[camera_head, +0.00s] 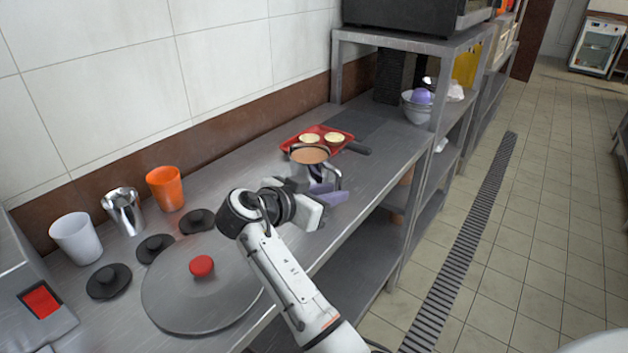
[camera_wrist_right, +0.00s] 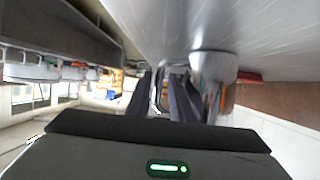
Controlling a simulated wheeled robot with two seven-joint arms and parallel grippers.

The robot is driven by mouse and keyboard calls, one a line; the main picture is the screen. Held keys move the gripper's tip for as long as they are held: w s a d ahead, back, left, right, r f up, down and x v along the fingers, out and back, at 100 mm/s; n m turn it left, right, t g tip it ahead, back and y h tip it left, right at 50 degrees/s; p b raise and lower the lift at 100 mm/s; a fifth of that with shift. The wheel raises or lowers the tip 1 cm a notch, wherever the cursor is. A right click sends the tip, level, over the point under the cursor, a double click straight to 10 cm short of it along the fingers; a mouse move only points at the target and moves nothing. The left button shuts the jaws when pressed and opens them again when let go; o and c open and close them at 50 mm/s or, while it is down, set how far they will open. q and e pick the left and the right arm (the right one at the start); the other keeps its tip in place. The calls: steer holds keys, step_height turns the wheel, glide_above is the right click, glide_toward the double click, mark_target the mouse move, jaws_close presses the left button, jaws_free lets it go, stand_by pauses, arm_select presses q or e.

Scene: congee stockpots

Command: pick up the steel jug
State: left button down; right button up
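The steel jug (camera_head: 308,172) stands on the steel counter in front of a red tray, with brown contents at its top and its handle toward the counter's front edge. My right gripper (camera_head: 326,190) is at the handle side of the jug, low over the counter. In the right wrist view, which is turned over, the jug (camera_wrist_right: 214,72) is close beside the fingers. The two dark fingers (camera_wrist_right: 163,92) are apart, with the handle (camera_wrist_right: 160,88) seen in the gap between them. Whether either finger touches it cannot be told. My left gripper is not in view.
The red tray (camera_head: 344,147) holds small pale bowls. A large round lid (camera_head: 180,297) with a red knob, several black lids, a steel cup (camera_head: 123,212), an orange cup (camera_head: 166,188) and a white cup (camera_head: 76,238) stand at left. A shelf rises at the back right.

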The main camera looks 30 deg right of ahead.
steer(key=x, duration=0.3)
steer(key=shift+s+a, duration=0.1)
jaws_close()
stand_by(1.1)
steer(key=shift+r, duration=0.1)
